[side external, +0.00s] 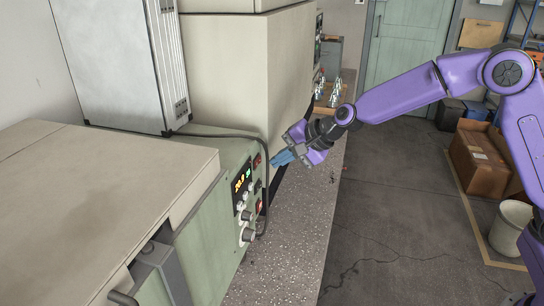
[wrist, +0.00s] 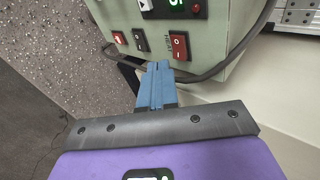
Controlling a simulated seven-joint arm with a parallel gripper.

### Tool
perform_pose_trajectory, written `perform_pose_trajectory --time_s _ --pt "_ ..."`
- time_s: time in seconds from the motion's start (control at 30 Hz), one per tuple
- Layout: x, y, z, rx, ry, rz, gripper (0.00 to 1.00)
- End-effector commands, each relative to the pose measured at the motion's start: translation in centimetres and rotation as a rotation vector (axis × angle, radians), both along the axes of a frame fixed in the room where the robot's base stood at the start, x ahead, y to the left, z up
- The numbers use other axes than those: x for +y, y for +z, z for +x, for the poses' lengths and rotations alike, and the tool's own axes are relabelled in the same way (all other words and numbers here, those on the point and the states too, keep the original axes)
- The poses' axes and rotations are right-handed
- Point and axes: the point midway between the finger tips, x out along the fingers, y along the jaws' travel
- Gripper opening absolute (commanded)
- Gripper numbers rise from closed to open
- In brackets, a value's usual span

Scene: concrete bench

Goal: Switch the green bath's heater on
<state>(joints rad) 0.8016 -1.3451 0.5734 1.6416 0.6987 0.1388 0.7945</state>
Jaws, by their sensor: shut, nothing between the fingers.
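The green bath (side external: 212,240) is a pale green housing at the left of the side view, with a control panel (side external: 243,187) on its front. The panel has a lit display, knobs and small switches. In the wrist view a red rocker switch (wrist: 179,45) marked 0 and I sits beside a black switch (wrist: 140,40) and another red switch (wrist: 119,38). My gripper (side external: 278,160) has blue fingers, shut and empty, close to the panel's upper right. In the wrist view its fingertips (wrist: 159,66) appear just below the rocker; contact is unclear.
A dark cable (side external: 267,185) loops along the panel's right side and crosses below the switches in the wrist view. A large beige cabinet (side external: 235,75) stands behind. The speckled bench top (side external: 290,240) in front of the panel is clear.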

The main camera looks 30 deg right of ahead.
Motion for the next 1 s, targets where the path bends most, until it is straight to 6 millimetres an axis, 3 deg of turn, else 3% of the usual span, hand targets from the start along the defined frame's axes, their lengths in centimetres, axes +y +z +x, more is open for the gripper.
perform_pose_trajectory --time_s 0.3,0.73,1.0 --pt "1.3 0.0 1.7 0.0 0.001 -0.001 0.0" --pt "1.4 0.0 1.9 0.001 0.0 -0.001 0.0" --pt "1.8 0.0 3.1 -0.003 -0.004 0.001 0.0"
